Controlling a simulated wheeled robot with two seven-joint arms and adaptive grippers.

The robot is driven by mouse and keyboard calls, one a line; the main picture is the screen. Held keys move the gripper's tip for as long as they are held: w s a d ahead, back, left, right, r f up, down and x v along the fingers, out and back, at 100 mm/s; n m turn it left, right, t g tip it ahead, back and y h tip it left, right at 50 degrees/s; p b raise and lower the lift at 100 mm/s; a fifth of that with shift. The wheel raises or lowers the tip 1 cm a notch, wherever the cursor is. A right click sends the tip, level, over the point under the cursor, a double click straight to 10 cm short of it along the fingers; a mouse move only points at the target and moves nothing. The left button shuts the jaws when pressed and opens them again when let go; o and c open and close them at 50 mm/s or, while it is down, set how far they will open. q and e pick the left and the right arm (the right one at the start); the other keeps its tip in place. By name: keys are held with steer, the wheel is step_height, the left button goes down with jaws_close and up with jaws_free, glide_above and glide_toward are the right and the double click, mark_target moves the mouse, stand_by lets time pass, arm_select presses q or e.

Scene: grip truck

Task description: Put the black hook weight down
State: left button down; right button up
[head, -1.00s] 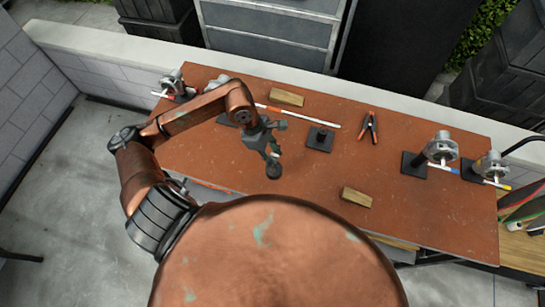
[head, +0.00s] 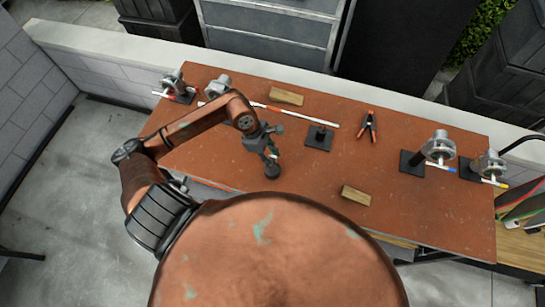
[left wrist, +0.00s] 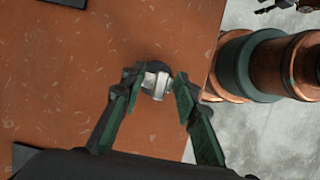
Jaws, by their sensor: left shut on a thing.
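The black hook weight (head: 272,171) is at the front left part of the brown table (head: 420,214), close to its front edge. My left gripper (head: 271,153) is right above it, pointing down. In the left wrist view the gripper (left wrist: 154,84) has its two fingers on either side of the weight's pale metal upper part (left wrist: 155,83), with the dark round body (left wrist: 155,66) showing beyond. It is shut on the weight. I cannot tell whether the weight's underside touches the tabletop. My right gripper is not in view.
A black square base with a post (head: 319,138) stands right of the gripper. Wood blocks (head: 286,96) (head: 356,196), an orange-handled clamp (head: 368,126) and a long white rod (head: 300,115) lie around. Grey clamp stands are at the left and right (head: 439,148). Bare tabletop surrounds the weight.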

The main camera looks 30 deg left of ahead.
arm_select(q)
steer(key=c, duration=1.5)
jaws_free()
steer(key=shift+c, duration=0.2)
steer(key=shift+o, duration=0.2)
steer(key=shift+r+p, duration=0.25)
steer(key=shift+p, duration=0.05)
steer(key=b+v, duration=0.2)
steer(key=v, duration=0.9)
steer(key=shift+r, duration=0.35)
